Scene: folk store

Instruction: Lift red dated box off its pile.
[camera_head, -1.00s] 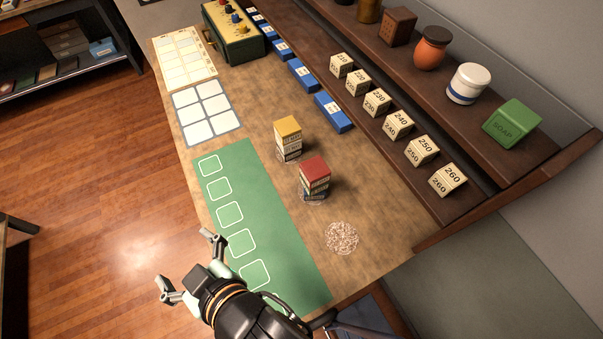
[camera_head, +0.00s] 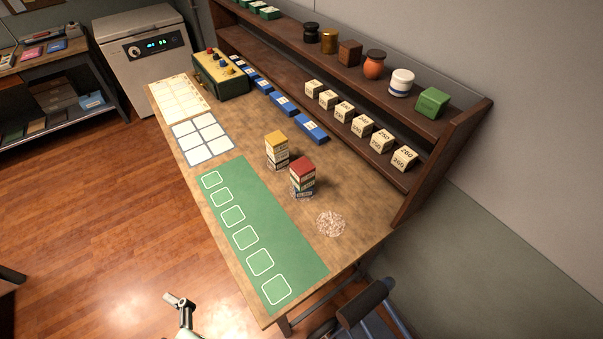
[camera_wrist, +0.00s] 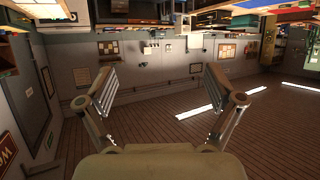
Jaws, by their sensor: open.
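The red box (camera_head: 302,167) is on top of a small pile on the wooden table, with lighter boxes under it. A second pile, topped by a yellow box (camera_head: 277,140), stands just behind it to the left. The dates on the boxes are too small to read. My gripper is only partly in the head view, with one finger (camera_head: 180,302) at the bottom edge, off the table's front side and well away from both piles. In the wrist view my gripper (camera_wrist: 171,88) is open, with nothing between its fingers; that view faces the room and shows neither pile.
A green mat (camera_head: 250,238) with white outlined squares lies along the table's near side. A pale speckled round patch (camera_head: 331,224) is right of the red pile. A shelf (camera_head: 415,172) with numbered cream blocks and jars runs behind. Blue blocks (camera_head: 311,130) lie before it.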

